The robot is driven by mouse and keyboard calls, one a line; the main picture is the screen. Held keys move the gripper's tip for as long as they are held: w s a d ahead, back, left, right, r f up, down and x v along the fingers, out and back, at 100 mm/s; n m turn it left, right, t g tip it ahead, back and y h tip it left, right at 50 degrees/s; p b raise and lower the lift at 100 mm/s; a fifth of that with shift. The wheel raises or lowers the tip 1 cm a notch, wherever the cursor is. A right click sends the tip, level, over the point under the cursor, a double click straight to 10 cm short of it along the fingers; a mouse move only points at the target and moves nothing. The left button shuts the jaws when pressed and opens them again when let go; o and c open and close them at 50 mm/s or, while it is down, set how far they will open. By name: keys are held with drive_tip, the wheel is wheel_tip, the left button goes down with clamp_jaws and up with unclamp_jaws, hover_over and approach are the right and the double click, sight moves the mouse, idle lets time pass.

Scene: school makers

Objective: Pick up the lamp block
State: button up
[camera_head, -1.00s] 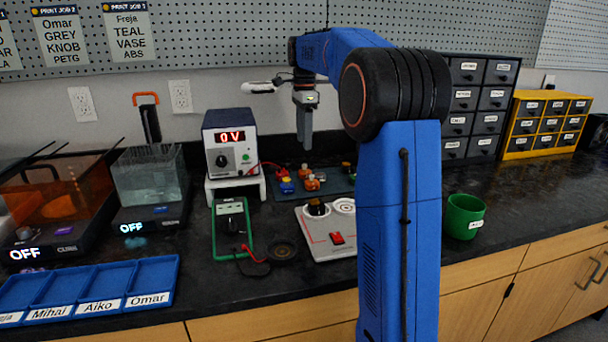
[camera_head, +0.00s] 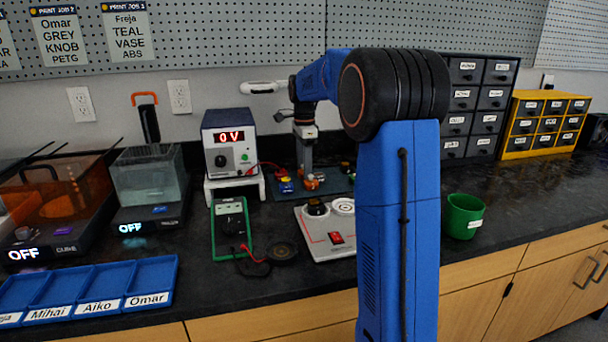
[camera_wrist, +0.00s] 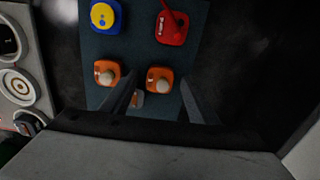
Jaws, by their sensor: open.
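Two orange blocks with pale round bulb-like tops sit on the dark mat; they look like lamp blocks. In the wrist view one (camera_wrist: 106,73) is left of my fingers, and the other (camera_wrist: 159,79) lies between the two open fingers. My gripper (camera_wrist: 160,92) is open and points down over that right block; I cannot tell whether the fingers touch it. In the head view my gripper (camera_head: 306,166) is just above an orange block (camera_head: 311,184) and hides part of the group.
A blue block with a yellow top (camera_wrist: 104,16) and a red block (camera_wrist: 171,28) share the mat (camera_wrist: 136,42). The power supply (camera_head: 229,142) reads 0 V at left. A grey device with a red switch (camera_head: 336,238) stands in front. A green cup (camera_head: 464,216) is at right.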

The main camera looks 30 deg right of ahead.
drive_tip(key=c, duration=1.1)
